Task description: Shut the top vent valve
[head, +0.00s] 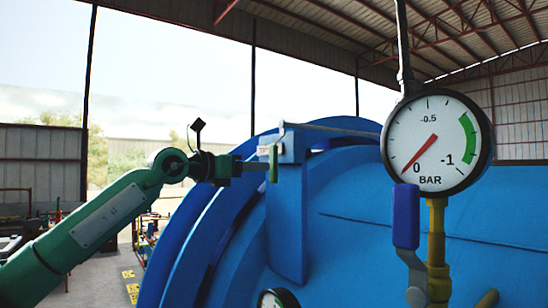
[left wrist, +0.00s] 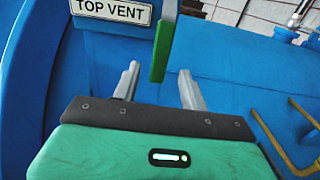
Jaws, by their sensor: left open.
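The top vent valve's green lever handle (head: 273,165) points down beside the blue block on the autoclave's top edge. My left gripper (head: 258,167) comes in from the left, close to the handle. It also shows in the left wrist view (left wrist: 158,80), with its two fingers apart and not closed on anything. My right gripper is not in view.
The blue autoclave body (head: 350,205) fills the middle and right. A round BAR gauge (head: 437,143) stands at the right, with a blue lever (head: 405,217) and yellow pipe (head: 438,235) below it. Another gauge (head: 277,299) is cut off at the bottom. Open air lies left of the autoclave.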

